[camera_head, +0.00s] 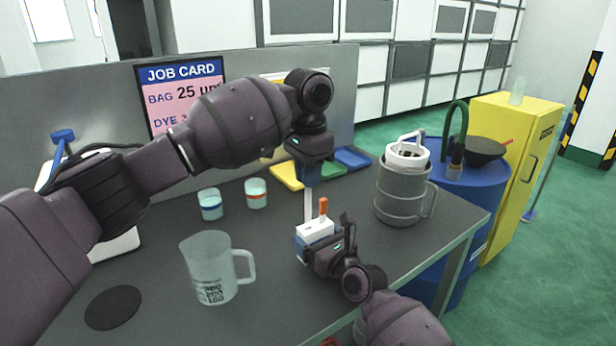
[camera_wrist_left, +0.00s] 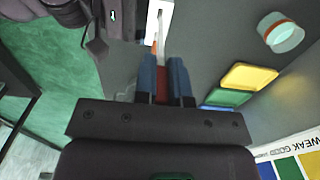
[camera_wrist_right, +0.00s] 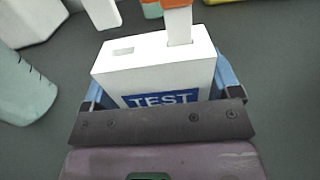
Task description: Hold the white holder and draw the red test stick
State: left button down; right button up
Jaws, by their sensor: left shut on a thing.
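The white holder (camera_wrist_right: 150,68) with a blue TEST label sits upright between the blue fingers of my right gripper (camera_head: 318,240), which is shut on it. One slot in its top is empty; an orange-topped stick (camera_wrist_right: 180,24) stands in the other. It also shows in the head view (camera_head: 323,207). My left gripper (camera_head: 310,175) is above the holder, shut on the red test stick (camera_wrist_left: 162,86). The stick's red end is mostly hidden between the fingers. Its white shaft (camera_head: 308,203) hangs down; in the right wrist view its lower end (camera_wrist_right: 102,12) appears clear of the holder.
A clear measuring jug (camera_head: 210,270) and two small jars (camera_head: 210,205) (camera_head: 256,194) stand on the grey table (camera_head: 150,270) to the left. A grey mug-like vessel (camera_head: 400,195) stands to the right. Coloured trays (camera_head: 286,176) lie behind. The table's right edge is close.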

jog(key=shift+o, duration=1.3)
